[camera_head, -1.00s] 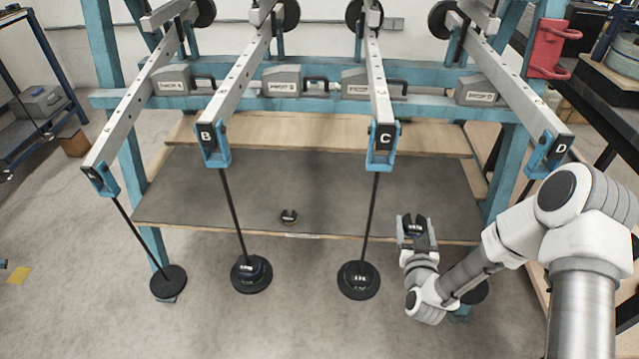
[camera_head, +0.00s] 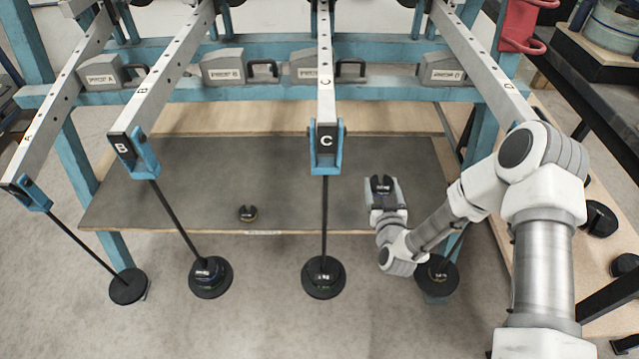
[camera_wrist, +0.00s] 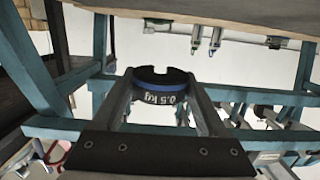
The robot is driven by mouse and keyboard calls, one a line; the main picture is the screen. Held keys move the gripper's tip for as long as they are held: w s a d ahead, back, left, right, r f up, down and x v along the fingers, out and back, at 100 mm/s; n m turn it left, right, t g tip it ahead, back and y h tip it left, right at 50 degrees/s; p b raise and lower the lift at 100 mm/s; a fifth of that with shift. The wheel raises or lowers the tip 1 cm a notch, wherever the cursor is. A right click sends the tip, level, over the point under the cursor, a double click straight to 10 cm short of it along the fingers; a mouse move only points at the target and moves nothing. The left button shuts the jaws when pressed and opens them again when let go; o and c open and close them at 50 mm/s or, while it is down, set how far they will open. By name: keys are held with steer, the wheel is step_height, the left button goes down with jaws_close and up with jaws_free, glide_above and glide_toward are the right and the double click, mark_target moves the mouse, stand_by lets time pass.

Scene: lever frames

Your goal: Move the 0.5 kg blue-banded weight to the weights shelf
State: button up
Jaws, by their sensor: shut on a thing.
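My gripper (camera_head: 384,190) is shut on a black slotted weight (camera_wrist: 160,80) with a blue band, marked 0.5 kg in the wrist view. In the head view the same held weight (camera_head: 382,184) is over the right part of the dark grey shelf (camera_head: 295,170). I cannot tell how high it is above the shelf, or whether it touches it. Another small dark weight (camera_head: 247,213) sits near the front edge of that shelf, left of my gripper. Its marking is too small to read.
Lever C's beam end (camera_head: 326,140) and hanging rod are left of my gripper. Lever B's end (camera_head: 132,150) is farther left. Weight stacks hang at the front, including one on C's rod (camera_head: 323,278). A blue post stands right of the shelf. The shelf's middle is largely clear.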

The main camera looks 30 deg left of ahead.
step_height(320, 180, down, 10)
steer(key=b, duration=0.4)
steer(key=shift+r, duration=0.1)
steer(key=o, duration=1.6)
steer(key=shift+f, duration=0.25)
steer(key=shift+c, duration=0.2)
steer(key=shift+r, duration=0.15)
steer(key=shift+s+d+r, duration=0.15)
steer(key=shift+s+d, duration=0.05)
steer(key=shift+s, duration=0.15)
steer(key=p+v, duration=0.3)
steer(key=v, duration=0.8)
steer(key=shift+s, duration=0.15)
steer(key=shift+d, duration=0.1)
